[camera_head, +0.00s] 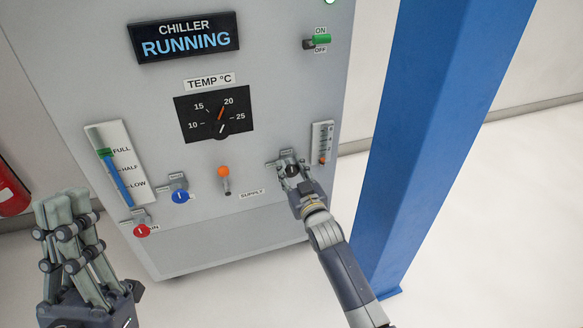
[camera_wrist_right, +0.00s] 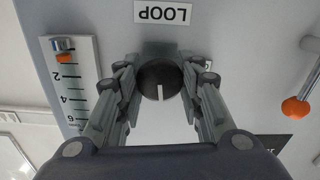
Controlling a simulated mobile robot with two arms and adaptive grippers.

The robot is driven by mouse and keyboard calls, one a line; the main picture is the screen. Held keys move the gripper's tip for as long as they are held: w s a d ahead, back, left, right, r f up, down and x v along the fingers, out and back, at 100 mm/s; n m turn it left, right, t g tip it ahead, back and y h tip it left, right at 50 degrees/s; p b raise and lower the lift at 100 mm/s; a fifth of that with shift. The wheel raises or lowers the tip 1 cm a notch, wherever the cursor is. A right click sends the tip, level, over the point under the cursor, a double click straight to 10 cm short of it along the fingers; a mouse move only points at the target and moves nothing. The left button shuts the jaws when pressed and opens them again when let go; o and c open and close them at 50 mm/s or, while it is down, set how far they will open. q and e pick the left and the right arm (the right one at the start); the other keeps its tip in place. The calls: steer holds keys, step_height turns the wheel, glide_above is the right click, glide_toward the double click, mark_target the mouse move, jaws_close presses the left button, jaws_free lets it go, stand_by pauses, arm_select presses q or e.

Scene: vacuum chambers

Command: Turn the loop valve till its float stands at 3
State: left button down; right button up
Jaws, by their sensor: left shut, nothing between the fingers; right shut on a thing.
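The loop valve is a dark round knob with a white line (camera_wrist_right: 158,82) under the upside-down LOOP label (camera_wrist_right: 162,13) in the right wrist view. My right gripper (camera_head: 289,164) is shut on this knob, fingers on both sides of it. The loop gauge (camera_head: 322,141) is a pale scale just right of the gripper. Its orange float (camera_wrist_right: 64,58) stands below the 2 mark, near the low end of the scale. My left gripper (camera_head: 64,205) is shut and empty at the lower left, away from the panel's valves.
The chiller panel also has a blue valve (camera_head: 180,197), a red valve (camera_head: 142,231), an orange-tipped supply lever (camera_head: 224,172) and a green switch (camera_head: 321,39). A blue pillar (camera_head: 435,120) stands close right of my right arm. A red cylinder (camera_head: 12,188) is at the far left.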

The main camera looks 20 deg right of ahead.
steer(key=shift+m+p, duration=0.65)
steer(key=shift+m, duration=0.05)
arm_select(q)
steer(key=w+d+f+g+y, duration=0.1)
steer(key=w+f+g, duration=0.3)
steer(key=w, duration=0.2)
steer(key=shift+f+y, duration=0.3)
steer(key=shift+y, duration=0.1)
steer(key=shift+w, duration=0.1)
arm_select(e)
steer(key=o, duration=1.1)
steer(key=shift+s+d, duration=0.2)
steer(key=shift+s, duration=5.8)
